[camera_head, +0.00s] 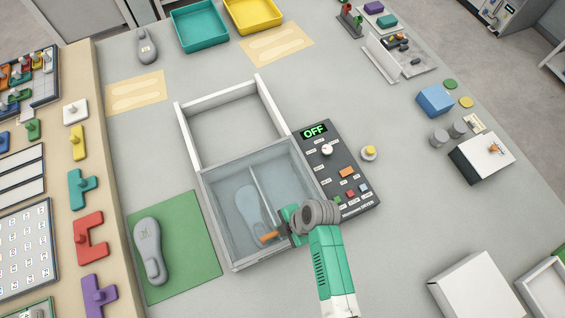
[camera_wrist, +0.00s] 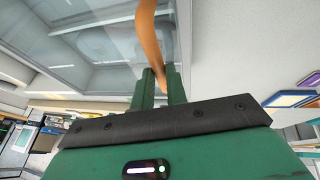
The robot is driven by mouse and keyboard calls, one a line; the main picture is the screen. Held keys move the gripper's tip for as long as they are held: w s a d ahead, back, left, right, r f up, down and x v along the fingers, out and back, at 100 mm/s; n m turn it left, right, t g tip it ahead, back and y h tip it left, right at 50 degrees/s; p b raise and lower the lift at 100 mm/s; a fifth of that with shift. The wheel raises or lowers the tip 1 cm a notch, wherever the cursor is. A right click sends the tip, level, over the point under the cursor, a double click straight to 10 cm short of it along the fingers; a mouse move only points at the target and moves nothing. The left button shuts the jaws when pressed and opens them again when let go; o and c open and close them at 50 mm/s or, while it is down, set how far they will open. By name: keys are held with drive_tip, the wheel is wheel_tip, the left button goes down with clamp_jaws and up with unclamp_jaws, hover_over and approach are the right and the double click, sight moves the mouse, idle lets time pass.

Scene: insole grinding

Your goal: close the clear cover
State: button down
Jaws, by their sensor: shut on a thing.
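The clear cover (camera_head: 227,235) is a see-through grey panel over the near half of the white-framed box in the head view. A blue-grey insole (camera_head: 249,203) shows through it. An orange handle (camera_head: 268,237) sits at the cover's near right part. My gripper (camera_head: 282,231) is shut on this handle from the right side, partly hiding it. In the wrist view the green fingers (camera_wrist: 159,82) pinch the curved orange handle (camera_wrist: 148,35), with clear panels (camera_wrist: 75,45) behind it at the left. Whether the cover lies fully flat I cannot tell.
The white frame (camera_head: 187,130) encloses an uncovered area beyond the cover. A dark control panel (camera_head: 345,188) showing OFF stands close at the right. A green mat (camera_head: 200,255) with a grey insole (camera_head: 149,250) lies at the left. The table's near middle is fairly clear.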

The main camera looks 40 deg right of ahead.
drive_tip(key=c, duration=1.4)
unclamp_jaws()
drive_tip(key=shift+s, duration=0.25)
drive_tip(key=v, duration=0.7)
drive_tip(key=shift+r, duration=0.35)
drive_tip(key=shift+s+d, duration=0.1)
